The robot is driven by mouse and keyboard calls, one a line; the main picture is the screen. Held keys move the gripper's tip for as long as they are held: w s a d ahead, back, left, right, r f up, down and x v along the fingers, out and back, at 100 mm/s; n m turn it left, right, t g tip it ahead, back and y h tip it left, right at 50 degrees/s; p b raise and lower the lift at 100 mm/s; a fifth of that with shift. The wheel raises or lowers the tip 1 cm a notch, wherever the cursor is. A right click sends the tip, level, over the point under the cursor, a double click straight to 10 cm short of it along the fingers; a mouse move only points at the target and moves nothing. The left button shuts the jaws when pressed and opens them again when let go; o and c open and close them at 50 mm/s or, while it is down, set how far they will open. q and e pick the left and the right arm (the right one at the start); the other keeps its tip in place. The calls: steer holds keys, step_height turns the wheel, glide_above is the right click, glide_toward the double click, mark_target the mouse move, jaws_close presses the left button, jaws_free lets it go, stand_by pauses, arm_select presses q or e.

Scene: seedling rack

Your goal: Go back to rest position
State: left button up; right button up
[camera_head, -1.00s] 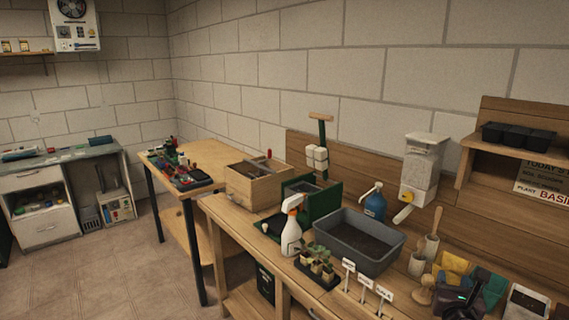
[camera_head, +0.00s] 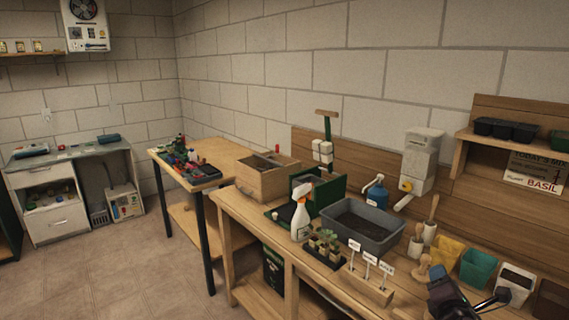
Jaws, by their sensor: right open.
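My right gripper (camera_head: 476,301) is dark and shows at the lower right, above the front edge of the wooden bench (camera_head: 236,211). It is open, with no object seen between its fingers. A white pot of dark soil (camera_head: 516,283) stands just to its right, and a teal pot (camera_head: 478,267) and a yellow pot (camera_head: 447,250) stand behind it. My left gripper is not in view.
On the bench stand a grey soil tub (camera_head: 371,233), a white spray bottle (camera_head: 300,217), a seedling tray (camera_head: 325,250), a wooden label holder (camera_head: 366,284) and a wooden box (camera_head: 267,177). A shelf (camera_head: 509,146) hangs at right. Floor at left (camera_head: 120,270) is clear.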

steer(key=s+a+f+m+g+y, duration=0.1)
steer(key=s+a+f+m, duration=0.2)
steer(key=s+f+m, duration=0.3)
steer(key=s+a+f+m+g+y, duration=0.2)
steer(key=s+f+m, duration=0.5)
steer(key=s, duration=0.5)
steer(key=s+a+f+m+g+y, duration=0.1)
steer(key=s+a+f+m+g, duration=0.1)
steer(key=s+a+f+m, duration=0.2)
steer(key=s+f+m, duration=0.3)
steer(key=s+m, duration=0.2)
steer(key=s, duration=0.1)
steer(key=shift+a+y, duration=0.3)
